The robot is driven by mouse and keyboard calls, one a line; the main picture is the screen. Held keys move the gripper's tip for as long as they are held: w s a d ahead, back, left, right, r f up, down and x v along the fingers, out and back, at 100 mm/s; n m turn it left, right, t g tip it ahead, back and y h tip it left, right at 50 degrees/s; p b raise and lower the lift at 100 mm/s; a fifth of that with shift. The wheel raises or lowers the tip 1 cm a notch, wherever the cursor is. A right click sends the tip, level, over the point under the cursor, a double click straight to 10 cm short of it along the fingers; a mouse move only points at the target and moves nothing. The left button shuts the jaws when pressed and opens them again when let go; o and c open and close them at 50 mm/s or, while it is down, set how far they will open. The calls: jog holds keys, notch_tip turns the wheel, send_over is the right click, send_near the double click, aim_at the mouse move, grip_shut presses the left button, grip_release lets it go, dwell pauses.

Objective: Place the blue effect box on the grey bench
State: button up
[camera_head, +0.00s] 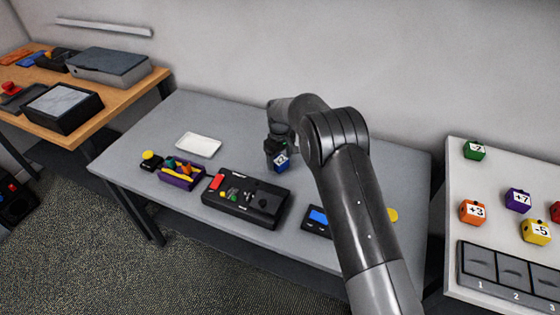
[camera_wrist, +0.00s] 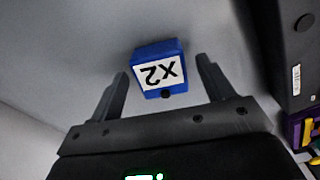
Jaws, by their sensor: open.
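The blue effect box (camera_head: 281,161), marked X2 on a white face, appears to rest on the grey bench (camera_head: 340,185), toward the back. In the wrist view the blue box (camera_wrist: 158,52) shows between my two fingers, with a gap on each side. My gripper (camera_head: 275,153) is low over the bench at the box and partly hides it in the head view. In the wrist view my gripper (camera_wrist: 162,70) is open and not closed on anything.
A black control box (camera_head: 245,199), a purple bin (camera_head: 181,174) and a white tray (camera_head: 198,145) stand on the bench. A white table (camera_head: 455,190) with numbered cubes is right; a wooden table (camera_head: 130,92) is left.

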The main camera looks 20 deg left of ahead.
aim_at(281, 160)
notch_tip(281, 160, up, 11)
jog(key=shift+f, duration=0.2)
jog(key=s+d+r+m+t, duration=0.1)
jog(key=s+d+r+m, duration=0.25)
jog(key=d+r, duration=0.85)
jog(key=s+d+r+m+t, duration=0.1)
jog(key=s+d+r+m, duration=0.3)
jog(key=d+r, duration=0.85)
jog(key=s+d+r+m+t, duration=0.2)
jog(key=s+d, duration=1.1)
jog(key=s+d+f+m, duration=0.2)
jog(key=s+d, duration=0.1)
jog(key=s, duration=0.3)
jog(key=s+d+f+m+t, duration=0.1)
jog(key=s+d+f+m, duration=0.1)
jog(key=s+d, duration=0.2)
jog(key=s, duration=0.3)
jog(key=shift+s+f+t, duration=0.15)
jog(key=shift+t, duration=0.15)
